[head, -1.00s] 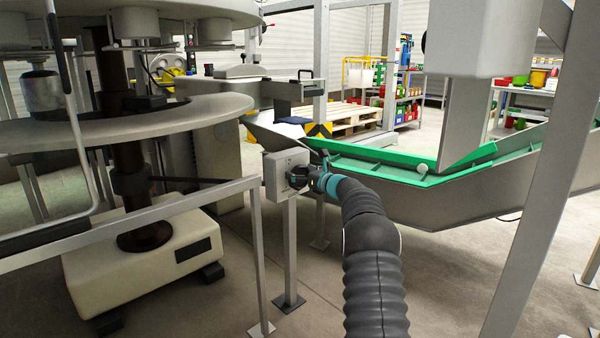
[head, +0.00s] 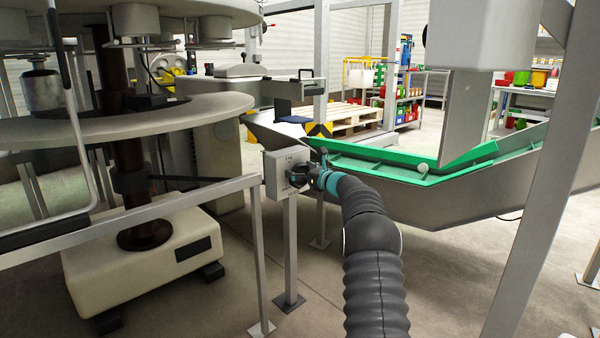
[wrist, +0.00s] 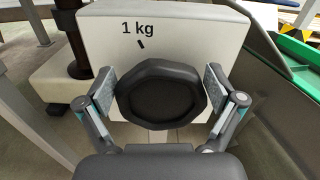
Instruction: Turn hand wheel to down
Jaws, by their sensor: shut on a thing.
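The hand wheel (wrist: 160,95) is a black, many-sided knob on the front of a light grey box (wrist: 205,35). The box carries the print "1 kg" and a short dark mark below it, slightly tilted. In the wrist view my gripper (wrist: 161,91) has one finger on each side of the wheel, pads against its rim. In the head view the box (head: 272,180) stands on a post, and my gripper (head: 298,176) is at its right face. There the wheel is mostly hidden by the gripper.
A metal guard rail (head: 150,213) runs left of the box, beside a large round machine. A green-lined conveyor (head: 375,168) lies right of and behind the box. A grey upright post (head: 530,180) stands at the right. The floor between has some free room.

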